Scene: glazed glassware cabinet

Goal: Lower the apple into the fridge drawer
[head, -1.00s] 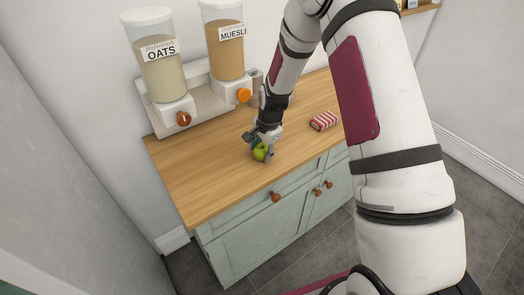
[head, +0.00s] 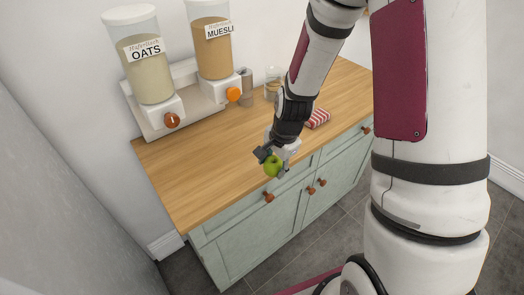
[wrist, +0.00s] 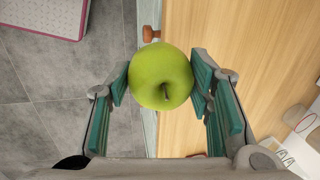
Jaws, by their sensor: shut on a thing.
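A green apple (head: 272,166) is held between the fingers of my gripper (head: 273,161), near the front edge of the wooden counter in the head view. In the wrist view the apple (wrist: 163,77) sits between the two teal-padded fingers of my gripper (wrist: 162,92), its stem facing the camera. Part of the counter's front edge and of the grey floor shows behind it. No fridge or fridge drawer can be made out in these views.
The wooden counter (head: 205,160) stands on a pale green cabinet (head: 258,222) with brown knobs. Oats (head: 149,65) and muesli (head: 212,45) dispensers stand at the back left. A red striped packet (head: 318,117) lies behind my arm. Grey tiled floor is clear in front.

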